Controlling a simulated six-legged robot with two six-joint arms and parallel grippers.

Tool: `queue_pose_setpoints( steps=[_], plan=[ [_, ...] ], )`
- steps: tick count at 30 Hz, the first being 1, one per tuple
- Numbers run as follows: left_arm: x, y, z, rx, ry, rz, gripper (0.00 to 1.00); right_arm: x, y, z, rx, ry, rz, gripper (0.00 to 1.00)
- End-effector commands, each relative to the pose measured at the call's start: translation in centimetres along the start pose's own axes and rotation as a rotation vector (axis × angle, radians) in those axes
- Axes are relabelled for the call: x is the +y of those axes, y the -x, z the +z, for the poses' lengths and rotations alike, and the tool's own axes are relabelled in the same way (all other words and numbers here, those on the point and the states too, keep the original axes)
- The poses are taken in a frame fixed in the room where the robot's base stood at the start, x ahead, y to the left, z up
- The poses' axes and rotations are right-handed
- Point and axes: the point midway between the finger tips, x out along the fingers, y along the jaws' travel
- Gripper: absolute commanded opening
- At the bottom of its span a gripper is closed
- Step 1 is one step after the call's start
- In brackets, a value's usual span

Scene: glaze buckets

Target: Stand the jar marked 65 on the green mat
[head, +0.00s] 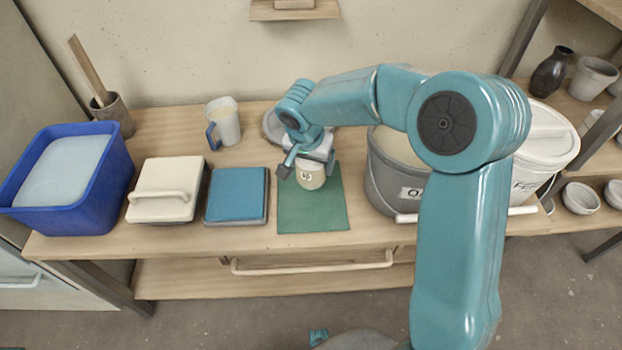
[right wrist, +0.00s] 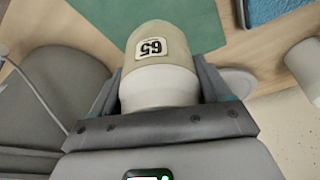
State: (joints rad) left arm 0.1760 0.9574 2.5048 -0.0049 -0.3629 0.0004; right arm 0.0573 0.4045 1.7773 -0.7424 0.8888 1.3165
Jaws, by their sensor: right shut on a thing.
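The jar marked 65 (head: 311,176) is a small cream and white jar with a number label. In the right wrist view the jar (right wrist: 158,75) sits between the fingers, and its 65 label reads upside down. My right gripper (head: 308,163) is shut on the jar, over the back part of the green mat (head: 313,215). In the right wrist view the green mat (right wrist: 110,15) shows beyond the jar. I cannot tell whether the jar's base touches the mat. My left gripper is not in view.
A blue sponge block (head: 237,194) lies left of the mat, with a white lidded block (head: 163,191) beyond it. A grey bucket (head: 385,185) stands close on the mat's right. A measuring jug (head: 224,122) stands behind. The mat's front is bare.

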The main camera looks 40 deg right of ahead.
Motion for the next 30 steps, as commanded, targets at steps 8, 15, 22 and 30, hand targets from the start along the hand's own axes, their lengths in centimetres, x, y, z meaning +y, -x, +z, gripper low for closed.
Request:
queue_pose_setpoints(
  steps=[8,15,22,30],
  plan=[
    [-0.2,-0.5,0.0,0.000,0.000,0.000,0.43,-0.1,-2.6,0.8,0.000,-0.001,0.001,0.34],
    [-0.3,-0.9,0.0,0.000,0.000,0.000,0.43,-0.2,-5.2,1.4,0.002,-0.001,-0.002,0.34],
    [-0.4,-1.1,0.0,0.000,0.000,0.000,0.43,-0.2,-5.2,1.5,0.002,-0.001,-0.002,0.34],
    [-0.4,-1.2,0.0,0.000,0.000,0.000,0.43,-0.2,-5.3,1.5,0.001,0.000,0.000,1.00]
  ],
)
